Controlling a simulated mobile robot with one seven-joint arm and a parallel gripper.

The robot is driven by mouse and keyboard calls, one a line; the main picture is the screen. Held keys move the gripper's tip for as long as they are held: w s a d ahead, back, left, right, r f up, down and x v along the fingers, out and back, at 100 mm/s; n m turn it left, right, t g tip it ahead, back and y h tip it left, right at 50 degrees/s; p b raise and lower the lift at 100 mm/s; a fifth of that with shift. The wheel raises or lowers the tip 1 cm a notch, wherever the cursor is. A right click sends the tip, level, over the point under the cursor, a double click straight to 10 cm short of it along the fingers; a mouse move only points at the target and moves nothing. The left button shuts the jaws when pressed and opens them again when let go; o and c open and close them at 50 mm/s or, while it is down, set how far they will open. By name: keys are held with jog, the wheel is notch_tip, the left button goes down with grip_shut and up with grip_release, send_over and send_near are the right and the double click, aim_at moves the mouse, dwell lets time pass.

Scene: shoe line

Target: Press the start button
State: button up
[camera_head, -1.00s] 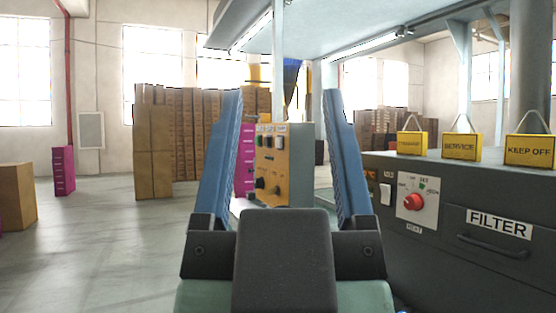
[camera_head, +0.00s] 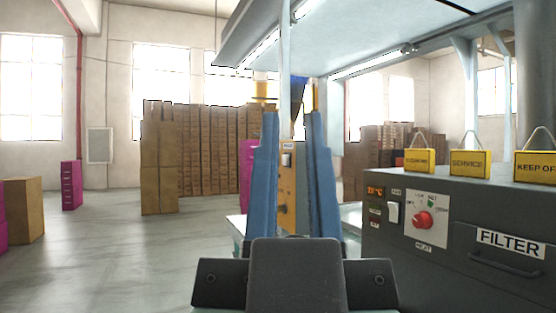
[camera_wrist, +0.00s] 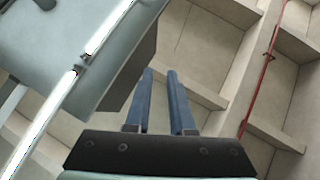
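An orange control panel (camera_head: 288,185) stands ahead, seen in the head view through the gap between my fingers. A small pale switch or button (camera_head: 287,160) shows near its top; the rest of its controls are mostly hidden behind my fingers. I cannot make out which control is the start button. My gripper (camera_head: 291,114) points upward in front of the panel, with its two blue fingers parted by a narrow, empty gap. The gripper also shows in the wrist view (camera_wrist: 160,72), with nothing between the fingers. It appears apart from the panel.
A dark grey machine (camera_head: 445,260) with a red heat knob (camera_head: 423,220), a FILTER drawer and yellow hanging signs (camera_head: 470,164) stands close on the right. A pale canopy (camera_head: 370,40) hangs overhead. Box stacks (camera_head: 205,150) stand behind; the left floor (camera_head: 110,255) is open.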

grip_shut()
dwell(1.3)
